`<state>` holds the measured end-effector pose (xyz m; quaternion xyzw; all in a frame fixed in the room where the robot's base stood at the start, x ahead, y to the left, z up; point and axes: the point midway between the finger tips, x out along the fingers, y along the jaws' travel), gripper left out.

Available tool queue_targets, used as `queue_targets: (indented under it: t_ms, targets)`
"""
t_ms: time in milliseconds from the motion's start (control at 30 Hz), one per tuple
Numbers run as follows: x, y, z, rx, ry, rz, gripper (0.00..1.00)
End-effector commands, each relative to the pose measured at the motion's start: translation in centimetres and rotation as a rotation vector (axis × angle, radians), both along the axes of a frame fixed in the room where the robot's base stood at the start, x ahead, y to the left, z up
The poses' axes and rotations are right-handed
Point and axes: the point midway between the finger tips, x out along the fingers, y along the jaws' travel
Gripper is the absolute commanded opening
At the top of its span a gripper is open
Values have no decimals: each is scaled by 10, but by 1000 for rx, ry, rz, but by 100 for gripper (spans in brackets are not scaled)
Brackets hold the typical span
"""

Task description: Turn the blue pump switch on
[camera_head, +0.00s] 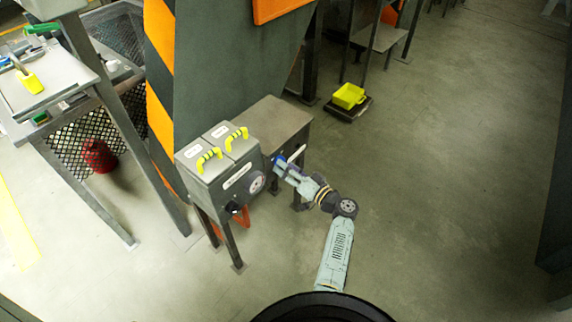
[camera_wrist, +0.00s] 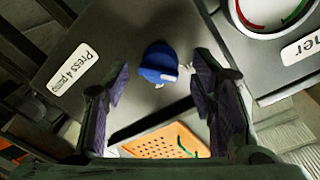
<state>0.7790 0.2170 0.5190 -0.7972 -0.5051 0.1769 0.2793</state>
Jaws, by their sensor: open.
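The blue pump switch (camera_wrist: 158,64) is a round blue knob on a grey panel in the wrist view. A label reading "Press 4 pump" (camera_wrist: 74,75) is to its left on the same panel. My gripper (camera_wrist: 160,85) is open, with one purple-padded finger on each side of the picture and the knob between and beyond them. I cannot tell whether the fingers touch it. In the head view my gripper (camera_head: 282,165) is at the right side of the grey control box (camera_head: 215,168). A bit of blue shows there, and I cannot tell whether it is the switch.
A dial (camera_wrist: 268,12) sits right of the knob, and an orange perforated plate (camera_wrist: 160,142) lies below. Two yellow handles (camera_head: 237,139) top the control box. A striped machine column (camera_head: 160,80) stands behind it.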

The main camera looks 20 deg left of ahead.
Motion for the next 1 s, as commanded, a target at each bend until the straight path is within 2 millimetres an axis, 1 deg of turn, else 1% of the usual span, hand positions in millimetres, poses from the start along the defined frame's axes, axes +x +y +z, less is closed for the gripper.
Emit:
queue_targets:
  t_ms: [33,133,400,467,1000]
  targets:
    - [2,4,1,0,1,0,52]
    - [4,8,0,0,0,-1,52]
    - [5,9,0,0,0,-1,52]
    - [5,9,0,0,0,-1,48]
    - [4,10,0,0,0,0,12]
